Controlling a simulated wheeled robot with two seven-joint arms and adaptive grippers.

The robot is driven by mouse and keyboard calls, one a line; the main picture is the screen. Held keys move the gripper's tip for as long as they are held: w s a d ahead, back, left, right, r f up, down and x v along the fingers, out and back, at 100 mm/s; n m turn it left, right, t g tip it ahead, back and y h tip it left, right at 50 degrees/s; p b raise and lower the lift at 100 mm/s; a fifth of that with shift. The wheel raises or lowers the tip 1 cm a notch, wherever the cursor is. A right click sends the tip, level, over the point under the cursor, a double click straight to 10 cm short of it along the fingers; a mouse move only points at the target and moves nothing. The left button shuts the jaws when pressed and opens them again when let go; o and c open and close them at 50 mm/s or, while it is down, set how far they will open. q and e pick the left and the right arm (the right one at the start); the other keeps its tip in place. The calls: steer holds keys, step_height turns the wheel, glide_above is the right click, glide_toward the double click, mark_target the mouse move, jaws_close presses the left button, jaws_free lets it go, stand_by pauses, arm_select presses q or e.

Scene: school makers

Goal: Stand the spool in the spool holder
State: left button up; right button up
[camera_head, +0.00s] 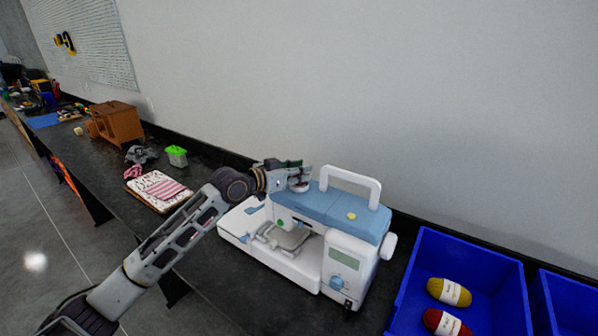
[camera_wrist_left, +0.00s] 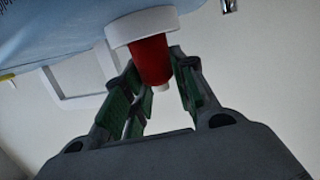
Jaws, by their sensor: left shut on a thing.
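The sewing machine (camera_head: 335,213), white with a light blue top, stands on the black counter. My left gripper (camera_head: 297,178) is at the left end of its top. In the left wrist view, the green-padded fingers of my left gripper (camera_wrist_left: 157,75) are shut on the red spool (camera_wrist_left: 150,58), which has a small pale end between them. The spool's other end meets a white round holder (camera_wrist_left: 140,25) beside the blue top. The holder also shows just below the gripper (camera_head: 299,187). I cannot tell how deep the spool sits. My right gripper is out of view.
A blue bin (camera_head: 417,275) with yellow yarn (camera_head: 449,292) and red yarn (camera_head: 446,322) stands to the right. The machine's white handle (camera_head: 350,177) rises right of my gripper.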

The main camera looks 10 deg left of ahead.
arm_select(q)
steer(key=shift+f, duration=0.35)
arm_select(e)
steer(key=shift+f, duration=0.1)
arm_select(q)
steer(key=o, duration=0.9)
steer(key=shift+r, duration=0.1)
steer(key=shift+s+r, duration=0.1)
steer(key=shift+r, duration=0.2)
steer(key=shift+b+v, duration=0.4)
steer(key=shift+v, duration=1.8)
steer(key=b+v, duration=0.1)
steer(key=v, duration=0.6)
steer(key=shift+s+a, duration=0.15)
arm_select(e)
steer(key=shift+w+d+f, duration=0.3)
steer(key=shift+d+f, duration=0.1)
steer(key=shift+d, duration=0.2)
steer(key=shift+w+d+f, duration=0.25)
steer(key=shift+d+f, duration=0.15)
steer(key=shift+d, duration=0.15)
